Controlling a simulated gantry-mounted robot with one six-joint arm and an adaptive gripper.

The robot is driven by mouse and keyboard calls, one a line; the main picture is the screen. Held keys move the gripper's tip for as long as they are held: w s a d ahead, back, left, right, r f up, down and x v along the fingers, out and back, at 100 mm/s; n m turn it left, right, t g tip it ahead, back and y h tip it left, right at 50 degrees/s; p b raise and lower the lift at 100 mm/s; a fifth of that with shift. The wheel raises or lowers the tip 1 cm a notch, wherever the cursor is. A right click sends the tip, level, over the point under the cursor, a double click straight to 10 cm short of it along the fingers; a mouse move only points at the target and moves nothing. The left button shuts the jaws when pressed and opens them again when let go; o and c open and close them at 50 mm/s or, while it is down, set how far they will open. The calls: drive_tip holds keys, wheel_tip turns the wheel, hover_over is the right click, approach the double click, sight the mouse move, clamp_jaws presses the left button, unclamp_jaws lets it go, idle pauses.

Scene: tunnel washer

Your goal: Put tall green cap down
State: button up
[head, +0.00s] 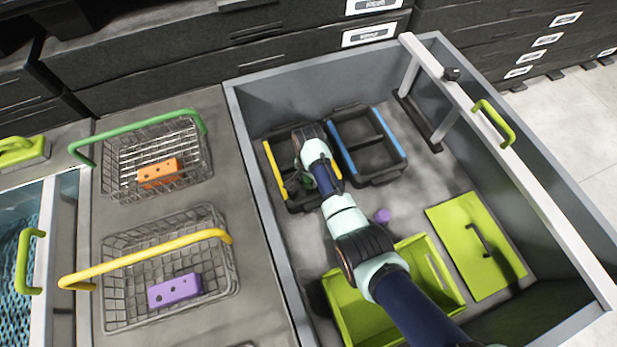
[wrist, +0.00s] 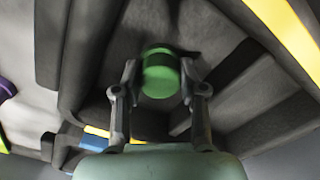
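The tall green cap (wrist: 161,73) is a green cylinder, seen in the wrist view between the two fingertips of my gripper (wrist: 160,82). The fingers stand close against its two sides, shut on it. Below it is the dark inside of a black crate with yellow edges (head: 270,165). In the head view my arm reaches into this crate and hides most of the gripper and cap. Whether the cap touches the crate floor cannot be told.
A black crate with blue edges (head: 392,133) stands right beside. A purple cap (head: 382,215), a lime tray (head: 437,262) and a lime panel with a handle (head: 455,225) lie in the grey-walled bin. Wire baskets (head: 208,160) (head: 232,265) stand left, outside it.

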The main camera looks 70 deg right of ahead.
drive_tip(key=o, duration=0.4)
wheel_tip(320, 180, up, 12)
drive_tip(key=p, duration=0.6)
drive_tip(key=shift+r, duration=0.2)
